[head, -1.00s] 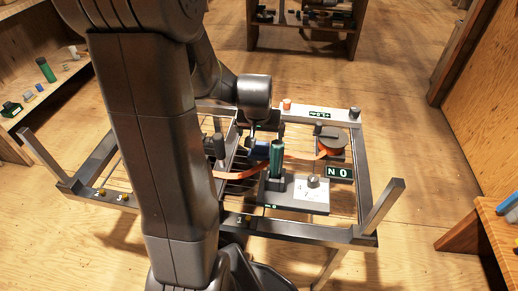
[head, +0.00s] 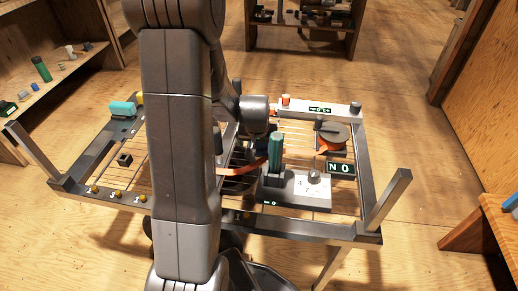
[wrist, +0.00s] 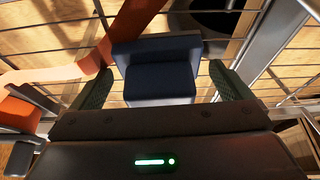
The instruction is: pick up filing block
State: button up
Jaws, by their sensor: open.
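A dark blue block (wrist: 160,75), which looks like the filing block, sits between my gripper's fingers in the wrist view. It has a raised back part and a lower front part. My gripper (wrist: 161,70) is open, with one dark green finger on each side of the block and visible gaps to both. I cannot tell how far the fingers reach down beside it. In the head view my arm's wrist covers the block and the fingers.
An orange strap (wrist: 128,32) runs close beside the block over the wire rack. A grey device (head: 297,188) with a green upright handle (head: 276,152) stands in front. A reel (head: 333,135) is to the right. A teal cylinder (head: 122,108) lies at the rack's left.

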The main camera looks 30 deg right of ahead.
jog(key=shift+r, duration=0.1)
jog(key=shift+c, duration=0.5)
jog(key=c, duration=1.1)
jog(key=shift+o, duration=0.2)
jog(key=shift+r, duration=0.1)
notch_tip(320, 180, up, 10)
jog(key=p, duration=0.3)
